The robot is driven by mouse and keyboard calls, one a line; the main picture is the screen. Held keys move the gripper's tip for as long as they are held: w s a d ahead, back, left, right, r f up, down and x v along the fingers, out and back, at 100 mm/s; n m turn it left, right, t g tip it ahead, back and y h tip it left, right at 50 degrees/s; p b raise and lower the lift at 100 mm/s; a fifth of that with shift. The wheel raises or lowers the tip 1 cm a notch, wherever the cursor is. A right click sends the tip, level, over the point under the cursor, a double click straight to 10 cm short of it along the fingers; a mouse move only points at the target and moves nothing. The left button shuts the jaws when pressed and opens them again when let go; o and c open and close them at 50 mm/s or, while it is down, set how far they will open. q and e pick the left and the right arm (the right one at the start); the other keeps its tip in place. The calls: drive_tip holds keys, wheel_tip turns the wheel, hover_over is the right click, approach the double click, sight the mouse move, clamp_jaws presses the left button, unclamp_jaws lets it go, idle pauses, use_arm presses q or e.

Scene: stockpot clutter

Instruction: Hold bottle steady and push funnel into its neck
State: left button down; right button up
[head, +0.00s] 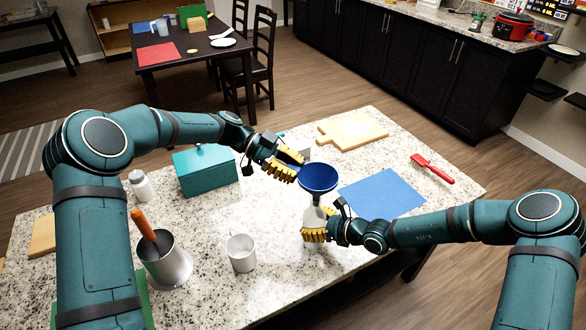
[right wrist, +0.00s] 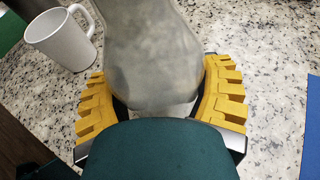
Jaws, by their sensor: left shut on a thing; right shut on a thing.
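The blue funnel (head: 318,177) is upright, its wide mouth facing up. My left gripper (head: 293,169) is shut on its rim from the left. The pale, translucent bottle (head: 313,216) stands on the counter directly below the funnel. My right gripper (head: 318,234) is shut around the bottle's lower body. The right wrist view shows the grey bottle body (right wrist: 150,60) between the yellow fingers. The funnel's narrow stem lines up with the bottle's top; I cannot tell how deep it sits in the neck.
A white mug (head: 241,253) stands left of the bottle; it also shows in the right wrist view (right wrist: 68,42). A blue mat (head: 382,193) lies to the right. A teal box (head: 205,170), a metal canister (head: 165,262), a cutting board (head: 352,131) and a red brush (head: 432,168) surround them.

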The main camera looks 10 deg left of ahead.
use_arm(q)
drive_tip(key=shift+f, duration=0.6)
idle(0.4)
drive_tip(key=c, duration=0.8)
unclamp_jaws()
drive_tip(key=v, duration=1.2)
drive_tip(key=shift+w, duration=0.1)
use_arm(e)
drive_tip(key=o, duration=1.2)
drive_tip(key=shift+c, duration=0.2)
